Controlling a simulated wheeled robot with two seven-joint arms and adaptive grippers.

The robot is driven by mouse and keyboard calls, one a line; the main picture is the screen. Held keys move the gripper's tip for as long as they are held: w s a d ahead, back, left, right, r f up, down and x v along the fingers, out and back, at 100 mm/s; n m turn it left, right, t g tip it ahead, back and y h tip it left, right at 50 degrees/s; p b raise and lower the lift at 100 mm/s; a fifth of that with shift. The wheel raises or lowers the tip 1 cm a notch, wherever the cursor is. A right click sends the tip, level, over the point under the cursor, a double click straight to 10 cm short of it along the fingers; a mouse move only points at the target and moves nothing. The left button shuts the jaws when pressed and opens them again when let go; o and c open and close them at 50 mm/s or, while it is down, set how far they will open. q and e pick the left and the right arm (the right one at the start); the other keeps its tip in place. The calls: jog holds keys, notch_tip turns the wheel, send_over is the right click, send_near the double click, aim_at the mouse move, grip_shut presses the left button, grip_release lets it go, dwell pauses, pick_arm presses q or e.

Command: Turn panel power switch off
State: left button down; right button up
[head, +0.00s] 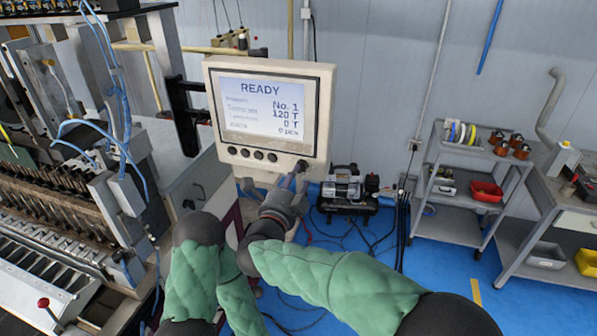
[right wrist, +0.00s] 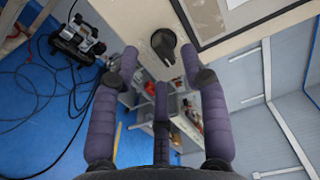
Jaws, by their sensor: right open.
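The control panel (head: 328,100) is a cream box with a lit screen reading READY. Its power switch, a black rotary knob, sits at the panel's lower right corner (head: 301,166). In the right wrist view the switch (right wrist: 164,46) shows as a round black knob with a raised grip on the cream panel face (right wrist: 215,42). My right gripper (head: 292,186) is just below the panel corner, in front of the switch. In the right wrist view its dark purple fingers (right wrist: 160,68) are spread and empty, with the knob beyond the gap between the outer fingertips. My left gripper is not visible.
The coil winder (head: 60,205) fills the left side. A black compressor (head: 345,190) stands on the blue floor behind the panel, with loose cables. A grey shelf cart (head: 450,229) and a workbench (head: 565,225) stand at the right. Open floor lies between.

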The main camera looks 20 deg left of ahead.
aim_at(301, 169)
jog(key=w, duration=0.3)
jog(key=shift+w, duration=0.1)
grip_shut()
